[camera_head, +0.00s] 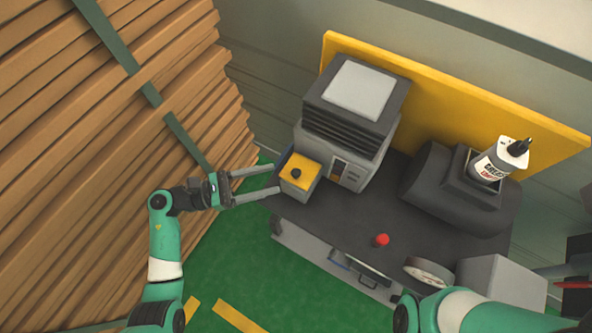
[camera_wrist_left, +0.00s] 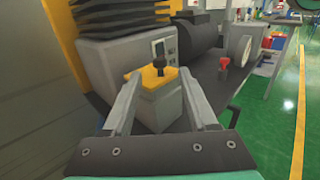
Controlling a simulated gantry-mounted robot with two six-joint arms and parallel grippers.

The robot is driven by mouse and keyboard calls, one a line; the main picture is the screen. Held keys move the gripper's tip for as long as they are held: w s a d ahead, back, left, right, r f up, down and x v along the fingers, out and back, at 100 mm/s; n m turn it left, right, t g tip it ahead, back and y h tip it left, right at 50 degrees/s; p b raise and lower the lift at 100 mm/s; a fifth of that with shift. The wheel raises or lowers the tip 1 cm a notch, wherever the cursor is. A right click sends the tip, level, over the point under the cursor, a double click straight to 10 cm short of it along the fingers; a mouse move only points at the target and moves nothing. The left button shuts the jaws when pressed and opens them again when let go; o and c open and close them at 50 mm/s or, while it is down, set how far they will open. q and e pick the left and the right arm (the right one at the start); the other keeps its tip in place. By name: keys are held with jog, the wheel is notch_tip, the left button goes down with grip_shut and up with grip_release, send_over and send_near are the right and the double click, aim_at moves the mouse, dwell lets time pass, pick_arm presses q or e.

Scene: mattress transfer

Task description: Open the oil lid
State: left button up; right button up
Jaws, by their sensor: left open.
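The oil lid appears to be the black knob (camera_head: 296,173) on the yellow top (camera_head: 304,164) of a small grey box (camera_head: 299,191) at the left end of the dark machine. In the left wrist view the black knob (camera_wrist_left: 159,66) stands upright on the yellow top (camera_wrist_left: 147,79), between my fingers. My left gripper (camera_head: 276,180) is open, with its fingertips at the near side of the box and nothing held. It also shows in the left wrist view (camera_wrist_left: 160,80); I cannot tell whether the fingers touch the box. My right arm enters at lower right, with no clear gripper visible.
A grey ribbed unit (camera_head: 354,107) stands behind the box. A dark cylinder (camera_head: 432,177) carries a white grease bottle (camera_head: 497,164). A red knob (camera_head: 381,240) and a round gauge (camera_head: 428,272) sit near the front. Stacked planks (camera_head: 90,160) fill the left. Green floor (camera_head: 235,265) is open below.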

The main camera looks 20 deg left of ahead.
aim_at(292, 173)
pick_arm(q)
jog(key=x, duration=0.7)
jog(key=shift+w+d, duration=0.2)
jog(key=shift+d, duration=0.05)
grip_shut()
dwell(1.0)
